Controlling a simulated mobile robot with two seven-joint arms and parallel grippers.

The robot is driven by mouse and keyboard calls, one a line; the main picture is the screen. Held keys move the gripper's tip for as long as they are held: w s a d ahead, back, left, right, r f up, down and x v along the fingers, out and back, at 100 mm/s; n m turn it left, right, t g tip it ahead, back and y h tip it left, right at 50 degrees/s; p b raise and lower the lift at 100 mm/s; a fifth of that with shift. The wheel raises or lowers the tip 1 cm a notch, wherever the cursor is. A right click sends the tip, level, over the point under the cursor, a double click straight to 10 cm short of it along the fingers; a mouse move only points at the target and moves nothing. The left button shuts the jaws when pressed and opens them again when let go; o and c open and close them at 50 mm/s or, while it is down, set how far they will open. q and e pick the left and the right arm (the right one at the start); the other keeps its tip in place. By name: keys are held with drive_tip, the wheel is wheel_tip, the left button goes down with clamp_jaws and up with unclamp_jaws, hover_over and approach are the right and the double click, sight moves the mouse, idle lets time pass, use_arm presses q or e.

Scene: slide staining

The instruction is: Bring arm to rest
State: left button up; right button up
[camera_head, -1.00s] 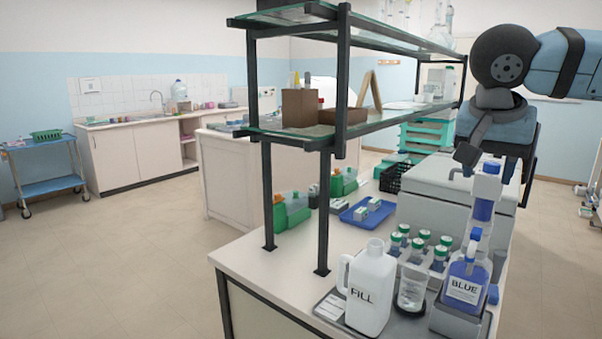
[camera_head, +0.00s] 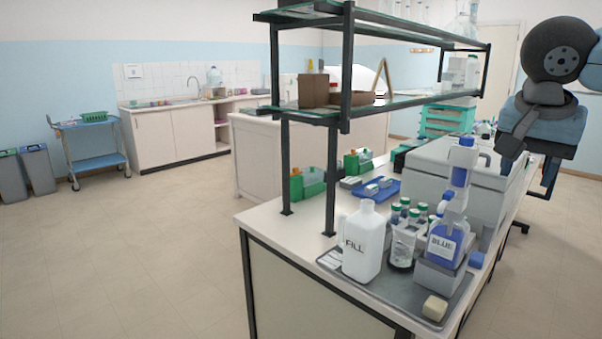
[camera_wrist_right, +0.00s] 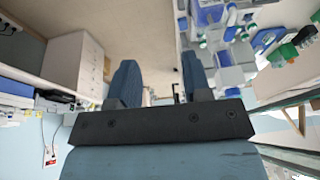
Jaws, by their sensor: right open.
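My right gripper (camera_head: 529,168) is at the right of the head view, pointing down, open and empty. It is right of the blue bottle (camera_head: 446,245) and apart from it in the picture. In the right wrist view its two fingers (camera_wrist_right: 160,75) stand apart with nothing between them. The arm enters from the upper right, its upper links cut off by the frame edge. My left gripper is out of view.
A grey tray (camera_head: 388,304) at the bench's near end holds a white FILL jug (camera_head: 362,240), a beaker (camera_head: 402,248), green-capped bottles (camera_head: 413,217) and the blue bottle. A two-tier shelf (camera_head: 346,100) rises over the bench. Floor at left (camera_head: 150,250) is clear.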

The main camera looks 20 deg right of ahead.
drive_tip(key=w+a+f+m+t+y, duration=0.35)
drive_tip(key=a+f+m+y, duration=0.2)
drive_tip(key=f+m, duration=0.45)
drive_tip(key=w+a+f+m+t+y, duration=0.35)
drive_tip(key=a+f+m+y, duration=0.2)
drive_tip(key=f+m, duration=0.4)
drive_tip(key=w+a+f+m+t+y, duration=0.2)
drive_tip(key=a+f+m+t+y, duration=0.35)
drive_tip(key=f+m, duration=0.45)
drive_tip(key=s+a+f+m+t+h, duration=0.15)
drive_tip(key=f+m+h, duration=0.25)
drive_tip(key=f+m, duration=0.45)
drive_tip(key=s+a+f+m+h, duration=0.2)
drive_tip(key=f+m+h, duration=0.3)
drive_tip(key=f+m, duration=0.35)
drive_tip(key=s+a+f+m+g, duration=0.5)
drive_tip(key=s+a+f+m, duration=0.4)
drive_tip(key=a+f+m, duration=0.1)
use_arm(q)
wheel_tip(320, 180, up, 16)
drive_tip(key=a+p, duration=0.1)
drive_tip(key=p, duration=1.9)
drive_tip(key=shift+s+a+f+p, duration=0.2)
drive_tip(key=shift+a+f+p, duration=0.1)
drive_tip(key=shift+p, duration=0.1)
use_arm(e)
wheel_tip(320, 180, up, 16)
drive_tip(key=d+h, duration=0.1)
drive_tip(key=d, duration=0.1)
drive_tip(key=shift+s+n, duration=0.35)
